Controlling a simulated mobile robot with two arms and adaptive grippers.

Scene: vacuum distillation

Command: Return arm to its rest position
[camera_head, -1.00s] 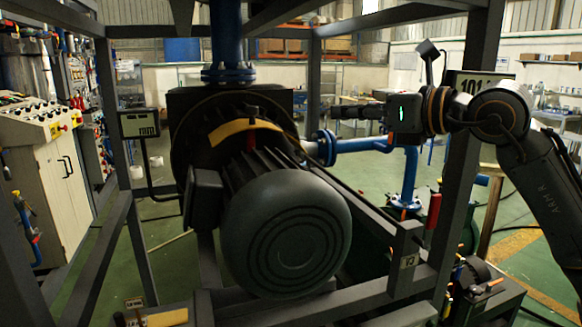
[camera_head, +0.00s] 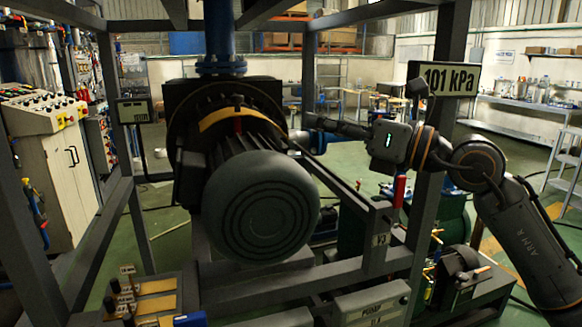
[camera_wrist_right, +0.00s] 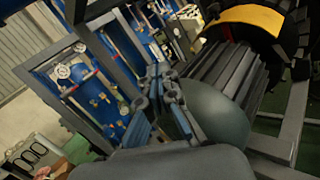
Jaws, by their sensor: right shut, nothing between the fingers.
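My right arm (camera_head: 522,245) comes in from the right in the head view, bent at its orange-ringed joints. Its gripper (camera_head: 308,122) points left, in front of the steel frame and beside the dark motor (camera_head: 262,208). In the right wrist view the gripper (camera_wrist_right: 158,76) has its fingers together with nothing between them. The rounded motor end (camera_wrist_right: 218,112) shows just beyond and to the right of the fingers there; whether they touch cannot be told. My left gripper is not in view.
A dark frame post (camera_head: 440,130) and a rail (camera_head: 345,190) stand close to the arm. A "101 kPa" sign (camera_head: 447,78) hangs on the post. A red-handled valve (camera_head: 399,191) is below the gripper.

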